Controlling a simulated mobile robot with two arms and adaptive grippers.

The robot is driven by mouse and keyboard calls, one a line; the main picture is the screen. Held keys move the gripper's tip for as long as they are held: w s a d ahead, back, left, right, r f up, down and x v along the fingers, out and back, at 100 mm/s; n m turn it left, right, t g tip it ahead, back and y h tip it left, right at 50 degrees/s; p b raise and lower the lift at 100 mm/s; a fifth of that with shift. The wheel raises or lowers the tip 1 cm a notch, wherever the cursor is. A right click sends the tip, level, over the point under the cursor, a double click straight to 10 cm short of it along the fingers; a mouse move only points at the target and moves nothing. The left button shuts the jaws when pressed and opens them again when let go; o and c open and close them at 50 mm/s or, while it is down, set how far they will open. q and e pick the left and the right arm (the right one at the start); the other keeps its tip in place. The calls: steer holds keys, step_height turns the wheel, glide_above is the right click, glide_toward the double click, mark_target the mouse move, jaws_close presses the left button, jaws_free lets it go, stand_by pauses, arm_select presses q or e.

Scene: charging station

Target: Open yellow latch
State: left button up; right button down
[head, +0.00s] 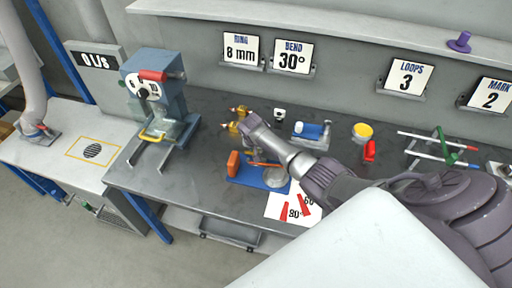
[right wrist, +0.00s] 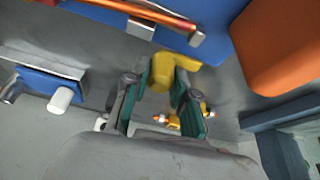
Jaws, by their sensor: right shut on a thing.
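A yellow latch (right wrist: 165,72) with a side tab (right wrist: 188,63) sits beside the blue base in the right wrist view. My right gripper (right wrist: 165,82) is shut on it, a green-padded finger on each side. In the head view, my right gripper (head: 243,124) is behind the bender's blue base (head: 245,180), and the hand hides much of its grasp. The base carries an orange block (head: 234,163), a copper rod (head: 264,164) and a grey disc (head: 275,176). My left gripper (head: 40,132) is over the left bench; its fingers are too small to read.
Yellow parts with orange tips (right wrist: 180,121) lie beyond my right fingers. The bench front left (head: 180,185) is clear.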

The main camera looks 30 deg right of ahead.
stand_by(0.3)
steer(key=c, duration=0.9)
jaws_free()
steer(key=shift+c, duration=0.2)
steer(key=shift+r, duration=0.1)
steer(key=v, duration=1.1)
steer(key=shift+r, duration=0.4)
